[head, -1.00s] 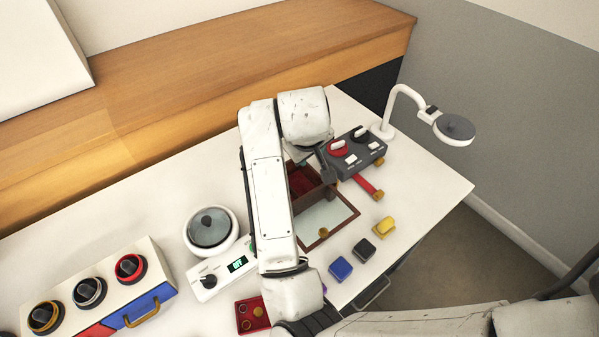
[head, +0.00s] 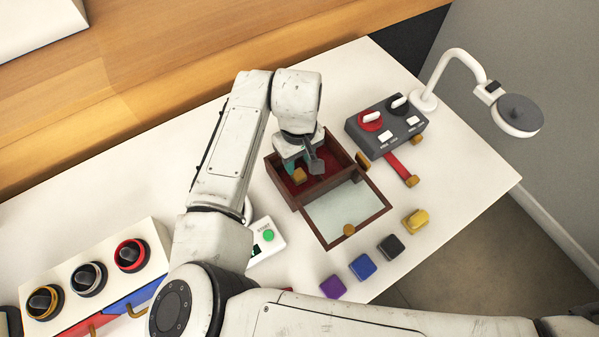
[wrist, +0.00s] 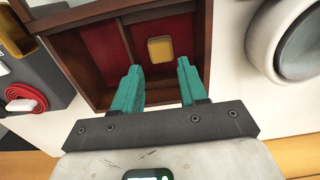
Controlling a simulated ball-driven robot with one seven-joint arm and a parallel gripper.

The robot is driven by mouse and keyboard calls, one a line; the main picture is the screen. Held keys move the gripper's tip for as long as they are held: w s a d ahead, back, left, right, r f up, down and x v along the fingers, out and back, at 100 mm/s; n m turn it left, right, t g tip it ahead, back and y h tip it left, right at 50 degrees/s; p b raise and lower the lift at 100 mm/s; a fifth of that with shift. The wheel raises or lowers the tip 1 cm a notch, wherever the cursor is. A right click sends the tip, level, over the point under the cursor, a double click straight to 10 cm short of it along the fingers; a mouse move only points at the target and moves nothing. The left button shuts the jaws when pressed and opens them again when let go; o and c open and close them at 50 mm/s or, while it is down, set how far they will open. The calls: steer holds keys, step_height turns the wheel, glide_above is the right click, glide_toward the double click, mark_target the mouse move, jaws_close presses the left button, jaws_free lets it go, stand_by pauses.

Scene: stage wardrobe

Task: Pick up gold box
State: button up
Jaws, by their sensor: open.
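A small gold box (wrist: 160,50) lies in a red-lined compartment of an open wooden case (wrist: 206,45). In the head view a gold block (head: 299,175) shows inside the case (head: 345,176), partly behind my gripper. My gripper (wrist: 158,67) is open and empty, its two teal fingers pointing into the case. In the wrist view the gold box lies beyond and between the fingertips, apart from them. In the head view my gripper (head: 298,163) is above the case, its fingers mostly hidden. A second yellow-gold box (head: 415,221) stands on the table, right of the case.
Black (head: 391,247), blue (head: 362,267) and purple (head: 333,287) boxes line the table's front. The case's glass lid (head: 335,215) lies open. A grey switch panel (head: 388,124) and lamp (head: 518,114) stand right. A divider (wrist: 128,45) and walls border the compartment.

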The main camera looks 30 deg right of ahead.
mark_target(299, 174)
steer(key=shift+s+f, duration=0.15)
steer(key=shift+f, duration=2.7)
steer(key=shift+c, duration=0.4)
steer(key=c, duration=0.6)
